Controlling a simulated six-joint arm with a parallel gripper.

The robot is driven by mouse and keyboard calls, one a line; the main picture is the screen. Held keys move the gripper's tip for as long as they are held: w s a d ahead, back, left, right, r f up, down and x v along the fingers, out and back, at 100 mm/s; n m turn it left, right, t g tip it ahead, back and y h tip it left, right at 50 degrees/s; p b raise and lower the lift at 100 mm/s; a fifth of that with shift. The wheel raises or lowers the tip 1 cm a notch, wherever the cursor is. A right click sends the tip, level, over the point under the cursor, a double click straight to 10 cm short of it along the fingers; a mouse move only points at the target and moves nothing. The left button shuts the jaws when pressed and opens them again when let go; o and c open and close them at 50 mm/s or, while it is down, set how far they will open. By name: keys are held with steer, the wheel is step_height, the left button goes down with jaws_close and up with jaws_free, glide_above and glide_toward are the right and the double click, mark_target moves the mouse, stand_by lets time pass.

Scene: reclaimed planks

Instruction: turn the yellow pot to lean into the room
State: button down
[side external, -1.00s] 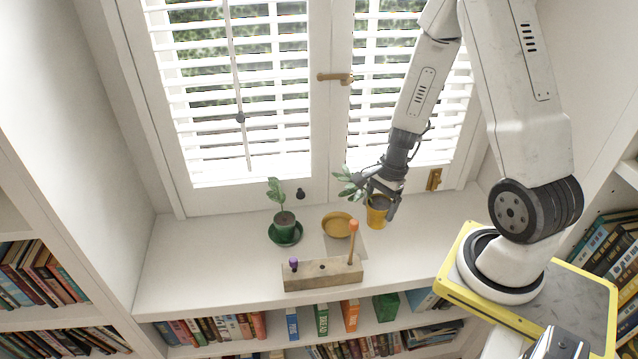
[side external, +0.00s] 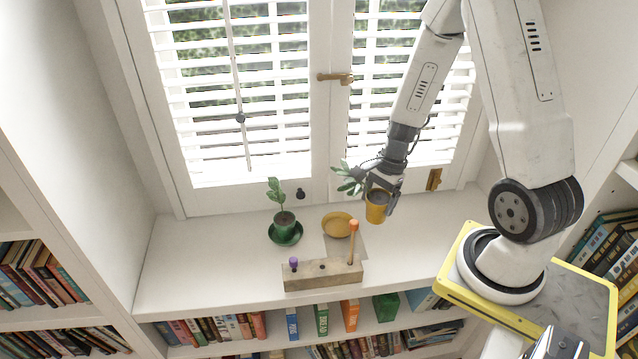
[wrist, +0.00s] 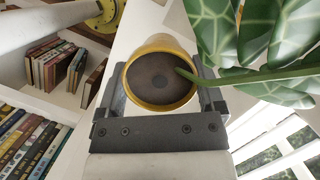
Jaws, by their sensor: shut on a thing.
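The yellow pot (side external: 377,209) holds dark soil and a leafy plant (side external: 349,178). My gripper (side external: 384,190) is shut on the pot and holds it to the right of the yellow saucer (side external: 337,225). The saucer is empty on the white sill. In the wrist view the pot (wrist: 160,76) sits between the two fingers of my gripper (wrist: 160,98). There the stem rises from the soil and the leaves (wrist: 275,45) spread to the right. In the side view the plant leans left toward the window.
A green pot (side external: 285,224) with a small plant stands in a green saucer at the left. A wooden block (side external: 322,274) with a purple knob and an orange-topped peg lies in front. A white shutter window stands behind. The sill's left side is clear.

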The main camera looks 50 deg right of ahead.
steer(key=shift+w+d+f+n+g, duration=0.15)
steer(key=shift+w+d+f+n, duration=0.55)
steer(key=shift+w+f, duration=1.4)
steer(key=shift+w+d+f+n+g, duration=0.2)
steer(key=shift+w+d+f+n, duration=0.45)
steer(key=shift+w+f, duration=1.4)
steer(key=shift+w+d+f+n+g, duration=0.15)
steer(key=shift+w+d+f+n, duration=0.55)
steer(key=shift+w+f, duration=1.4)
steer(key=shift+w+r, duration=0.1)
steer(key=shift+w, duration=0.1)
steer(key=shift+f, duration=1.35)
jaws_free()
